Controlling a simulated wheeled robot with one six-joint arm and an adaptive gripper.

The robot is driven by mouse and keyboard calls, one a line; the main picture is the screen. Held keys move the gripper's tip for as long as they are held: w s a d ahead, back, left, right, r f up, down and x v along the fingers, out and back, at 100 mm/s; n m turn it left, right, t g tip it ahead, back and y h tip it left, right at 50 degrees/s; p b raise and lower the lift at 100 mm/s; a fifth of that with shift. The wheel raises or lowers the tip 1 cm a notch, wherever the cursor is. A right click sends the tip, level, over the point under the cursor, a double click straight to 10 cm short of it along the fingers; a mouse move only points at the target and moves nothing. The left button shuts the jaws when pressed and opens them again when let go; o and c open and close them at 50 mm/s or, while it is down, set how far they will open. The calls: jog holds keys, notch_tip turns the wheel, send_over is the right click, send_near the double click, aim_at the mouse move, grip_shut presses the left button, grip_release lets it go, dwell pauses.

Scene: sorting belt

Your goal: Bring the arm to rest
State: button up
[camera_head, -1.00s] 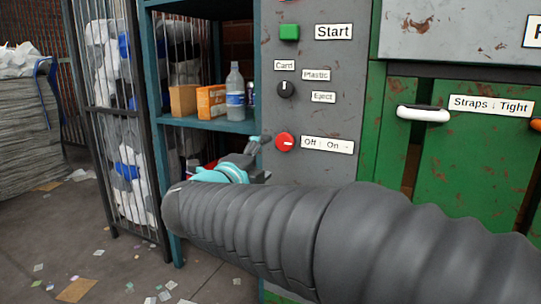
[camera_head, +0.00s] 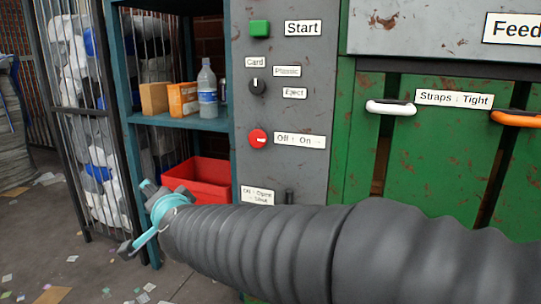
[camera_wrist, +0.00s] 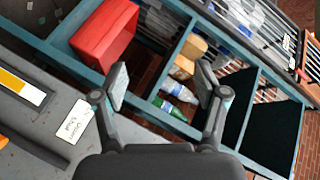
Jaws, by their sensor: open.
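My gripper (camera_wrist: 163,92) is open in the wrist view, with its two fingers apart and nothing between them. Beyond the fingers the wrist view shows the shelf with bottles, out of contact. In the head view my gripper (camera_head: 138,222) is at the left end of my grey ribbed arm, in front of the shelf's lower left side. My arm runs across the lower part of the head view and hides the lower part of the control panel.
A grey control panel (camera_head: 300,190) has a green Start button (camera_head: 260,28), a black selector (camera_head: 257,87) and a red knob (camera_head: 258,139). A teal shelf (camera_head: 180,122) holds boxes, a bottle (camera_head: 207,88) and a red bin (camera_head: 200,182). Caged bags stand left; the floor there has litter.

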jog(key=s+d+f+n+g+h+p, duration=0.2)
jog(key=s+d+f+n+g, duration=0.2)
jog(key=s+d, duration=0.45)
jog(key=s+d+f+n+g+h+p, duration=0.15)
jog(key=s+d+f+n+g, duration=0.3)
jog(key=d, duration=0.65)
jog(key=s+d+r+m+h+p, duration=0.1)
jog(key=s+d+p, duration=0.1)
jog(key=d, duration=0.4)
jog(key=s+d+r+m+t+h+p, duration=0.1)
jog(key=s+d+h+p, duration=0.1)
jog(key=d, duration=0.4)
jog(key=s+d+r+m+h+p, duration=0.1)
jog(key=s+d+r+p, duration=0.1)
jog(key=s+d, duration=0.2)
jog(key=d, duration=0.3)
jog(key=shift+h, duration=0.35)
jog(key=shift+d+m, duration=0.1)
jog(key=shift+m, duration=0.15)
